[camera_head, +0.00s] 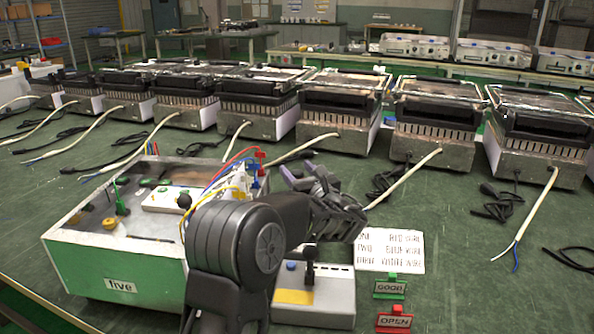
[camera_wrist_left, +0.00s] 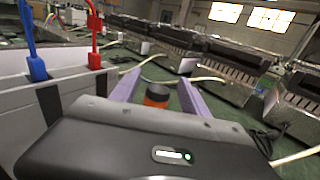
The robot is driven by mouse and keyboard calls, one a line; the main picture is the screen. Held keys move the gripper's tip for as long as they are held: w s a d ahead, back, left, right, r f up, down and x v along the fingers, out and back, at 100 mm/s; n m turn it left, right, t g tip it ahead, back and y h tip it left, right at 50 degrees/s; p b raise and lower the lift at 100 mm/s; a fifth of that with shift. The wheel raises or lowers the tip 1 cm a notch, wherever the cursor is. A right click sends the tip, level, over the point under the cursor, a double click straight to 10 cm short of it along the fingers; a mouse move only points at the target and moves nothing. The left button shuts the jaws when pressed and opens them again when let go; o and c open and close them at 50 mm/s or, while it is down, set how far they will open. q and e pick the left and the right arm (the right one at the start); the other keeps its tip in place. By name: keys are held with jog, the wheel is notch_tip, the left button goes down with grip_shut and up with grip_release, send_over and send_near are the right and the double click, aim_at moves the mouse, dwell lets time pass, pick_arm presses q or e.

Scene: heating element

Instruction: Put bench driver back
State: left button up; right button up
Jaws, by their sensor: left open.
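In the head view I cannot make this piece out behind the arm. My right gripper is not in view.
A grey box with a black lever (camera_head: 310,270) stands in front, with GOOD (camera_head: 390,288) and OPEN (camera_head: 394,321) signs and a white text card (camera_head: 392,252) to its right. Red (camera_wrist_left: 95,40) and blue (camera_wrist_left: 36,60) plugs rise beside the gripper. Several grills (camera_head: 430,120) with cables line the back.

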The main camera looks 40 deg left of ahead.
pick_arm(q)
jog(key=p+v, duration=0.1)
jog(key=v, duration=1)
jog(key=shift+d+p, duration=0.15)
jog(key=shift+p, duration=0.25)
